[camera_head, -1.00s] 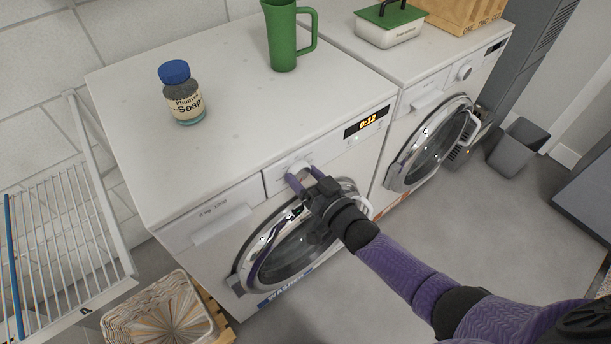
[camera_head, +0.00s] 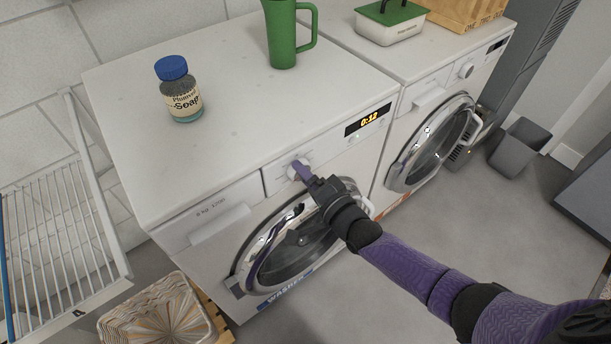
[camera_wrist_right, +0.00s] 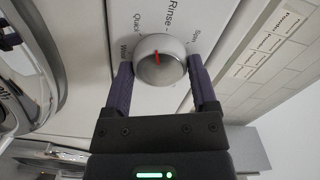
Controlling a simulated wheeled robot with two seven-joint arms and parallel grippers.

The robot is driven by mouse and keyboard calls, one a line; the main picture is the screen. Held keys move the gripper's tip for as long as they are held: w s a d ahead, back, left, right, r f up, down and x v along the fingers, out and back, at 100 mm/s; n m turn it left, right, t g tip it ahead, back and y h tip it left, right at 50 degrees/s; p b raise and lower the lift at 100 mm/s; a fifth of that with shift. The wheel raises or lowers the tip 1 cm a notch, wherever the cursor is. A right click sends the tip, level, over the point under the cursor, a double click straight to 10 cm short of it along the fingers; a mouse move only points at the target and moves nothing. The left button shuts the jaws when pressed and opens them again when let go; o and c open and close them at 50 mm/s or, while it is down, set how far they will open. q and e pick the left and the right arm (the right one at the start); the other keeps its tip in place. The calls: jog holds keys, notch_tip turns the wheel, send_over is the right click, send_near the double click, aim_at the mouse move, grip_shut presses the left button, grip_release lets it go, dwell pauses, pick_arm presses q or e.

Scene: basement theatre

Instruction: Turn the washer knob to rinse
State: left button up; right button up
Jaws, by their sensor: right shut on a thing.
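The white washer (camera_head: 215,212) stands in the middle of the head view, its display reading 0:12. Its round silver knob (camera_wrist_right: 160,60) shows in the right wrist view, with a red mark pointing up toward the Rinse label (camera_wrist_right: 174,18). Quick is printed left of Rinse and Spin to its right. My right gripper (camera_head: 300,168) is at the knob on the front panel. Its two purple fingers (camera_wrist_right: 160,78) are shut on the knob from both sides. In the head view the fingers and hand partly hide the knob. My left gripper is out of view.
A blue-capped soap jar (camera_head: 181,92) and a green pitcher (camera_head: 282,38) stand on the washer. A second machine (camera_head: 408,110) adjoins at right. A wicker basket (camera_head: 160,318) and a wire drying rack (camera_head: 60,225) are at left.

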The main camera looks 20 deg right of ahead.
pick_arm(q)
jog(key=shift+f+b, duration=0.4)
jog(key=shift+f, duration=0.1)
pick_arm(e)
jog(key=shift+m, duration=1.6)
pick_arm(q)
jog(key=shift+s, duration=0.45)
pick_arm(e)
jog(key=o, duration=0.9)
jog(key=shift+c, duration=0.2)
jog(key=shift+o, duration=1.4)
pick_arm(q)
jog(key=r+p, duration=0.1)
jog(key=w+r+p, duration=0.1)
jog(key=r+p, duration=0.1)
pick_arm(e)
jog(key=v, duration=1)
